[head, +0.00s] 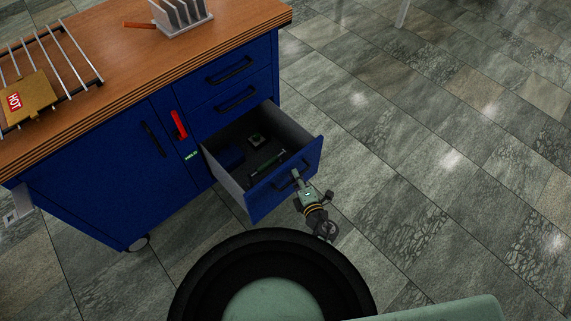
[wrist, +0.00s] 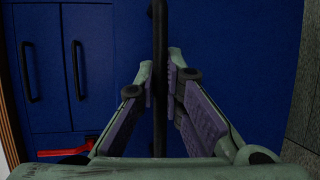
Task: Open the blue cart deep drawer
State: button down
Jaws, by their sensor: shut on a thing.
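The blue cart (head: 90,165) stands at the left with a wooden top. Its deep drawer (head: 290,180), the lowest of the drawers on its right side, is pulled well out. Inside it lie a green-handled tool, a small dark square item and a dark blue item. My gripper (head: 298,177) is at the black handle on the drawer's front. In the wrist view my gripper (wrist: 161,85) is shut on the black bar of the drawer handle (wrist: 160,35), which runs between the two fingers. The blue drawer front (wrist: 230,50) fills the background.
Two shut drawers (head: 231,85) sit above the open one. A shut cupboard door (head: 110,165) with a black handle is at left, beside a red handle (head: 179,125). A rack (head: 181,14) and wire grid (head: 62,60) stand on top. The tiled floor (head: 430,150) at right is clear.

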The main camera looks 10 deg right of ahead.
jog(key=shift+s+d, duration=0.75)
jog(key=shift+s, duration=0.3)
jog(key=shift+s+d, duration=0.75)
jog(key=shift+s, duration=0.3)
jog(key=c, duration=1.7)
grip_release()
jog(key=shift+s, duration=0.1)
